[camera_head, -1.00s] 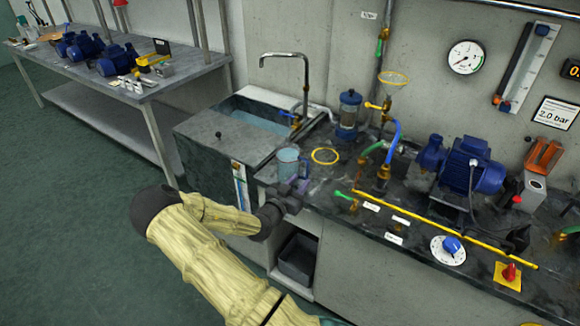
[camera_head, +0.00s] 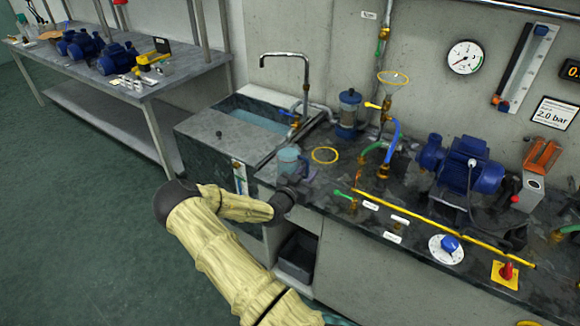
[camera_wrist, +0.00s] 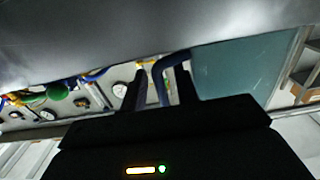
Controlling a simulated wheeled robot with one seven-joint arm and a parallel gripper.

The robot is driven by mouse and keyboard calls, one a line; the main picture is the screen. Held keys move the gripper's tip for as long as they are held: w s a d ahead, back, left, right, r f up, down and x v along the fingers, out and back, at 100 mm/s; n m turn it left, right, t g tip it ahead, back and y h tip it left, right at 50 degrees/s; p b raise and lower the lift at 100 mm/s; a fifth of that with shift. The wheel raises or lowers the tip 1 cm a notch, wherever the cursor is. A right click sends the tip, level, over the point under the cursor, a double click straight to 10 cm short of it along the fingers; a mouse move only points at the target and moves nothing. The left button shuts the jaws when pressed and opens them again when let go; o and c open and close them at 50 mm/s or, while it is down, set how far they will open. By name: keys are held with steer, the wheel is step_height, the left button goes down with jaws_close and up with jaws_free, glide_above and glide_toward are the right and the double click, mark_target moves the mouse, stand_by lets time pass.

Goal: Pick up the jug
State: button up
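The jug (camera_head: 289,158) is a translucent blue-teal vessel standing upright on the dark bench beside the sink. My gripper (camera_head: 297,183) is at the jug's near right side and hides part of its lower body. In the wrist view, the jug's teal body (camera_wrist: 245,68) fills the right of centre, and its dark blue handle (camera_wrist: 158,82) lies between the two dark fingers of my gripper (camera_wrist: 160,84). Gaps show between the handle and the fingers, so the gripper looks open around the handle, not clamped on it.
The sink (camera_head: 253,115) with its tall tap (camera_head: 305,82) is behind and left. A yellow ring (camera_head: 325,155) lies right of the jug. A blue-capped canister (camera_head: 348,112), hoses and a blue pump (camera_head: 465,165) stand further right. A shelf opening is below the bench.

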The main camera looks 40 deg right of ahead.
stand_by(0.3)
jaws_close()
stand_by(1.3)
